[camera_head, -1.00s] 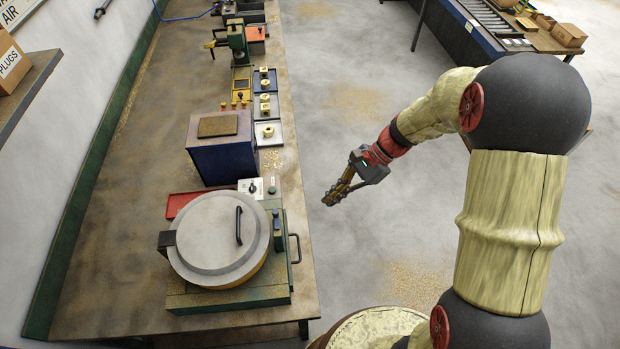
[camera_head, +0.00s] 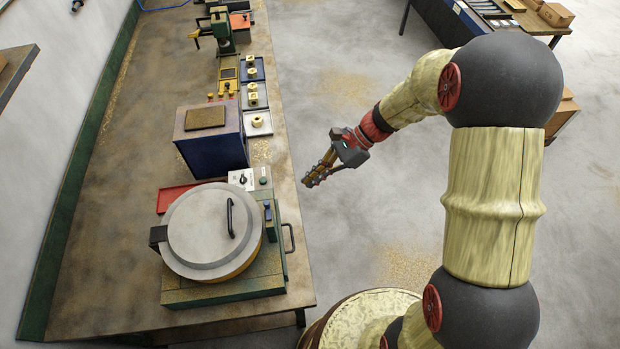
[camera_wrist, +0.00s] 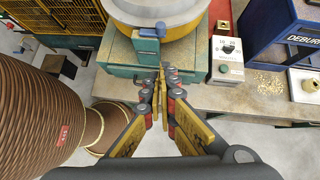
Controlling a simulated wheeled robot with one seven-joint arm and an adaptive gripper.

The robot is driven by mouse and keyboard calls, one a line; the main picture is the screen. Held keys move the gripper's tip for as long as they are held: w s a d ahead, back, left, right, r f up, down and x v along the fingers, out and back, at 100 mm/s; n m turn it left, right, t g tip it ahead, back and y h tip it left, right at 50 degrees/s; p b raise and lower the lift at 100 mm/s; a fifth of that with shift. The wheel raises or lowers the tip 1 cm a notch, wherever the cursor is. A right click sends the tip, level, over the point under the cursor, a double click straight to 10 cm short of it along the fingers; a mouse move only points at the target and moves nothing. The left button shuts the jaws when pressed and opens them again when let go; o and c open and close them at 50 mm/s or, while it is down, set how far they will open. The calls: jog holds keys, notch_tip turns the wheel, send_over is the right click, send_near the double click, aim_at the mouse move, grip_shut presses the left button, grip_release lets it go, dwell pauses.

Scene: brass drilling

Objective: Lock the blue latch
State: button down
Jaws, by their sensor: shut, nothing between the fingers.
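The blue latch (camera_head: 268,211) stands at the right edge of the green machine base, beside the round drum with a grey lid (camera_head: 213,232). In the wrist view the blue latch (camera_wrist: 150,38) is upright in front of the yellow drum (camera_wrist: 160,12), at upper centre. My gripper (camera_head: 308,182) is over the floor just right of the bench, apart from the machine. In the wrist view its fingers (camera_wrist: 162,75) meet with nothing between them, below the latch and in front of the green base. I cannot tell whether the latch is locked.
A dial box with a green button (camera_wrist: 227,60) stands right of the machine. A blue deburring box (camera_head: 212,140) is farther along the bench (camera_head: 110,200). A handle (camera_head: 289,238) juts from the machine's front.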

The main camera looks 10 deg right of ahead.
aim_at(268, 210)
jog(key=s+a+f, duration=0.2)
jog(key=a+f, duration=0.3)
jog(key=a, duration=0.3)
jog(key=shift+a+p, duration=0.35)
jog(key=shift+a, duration=0.05)
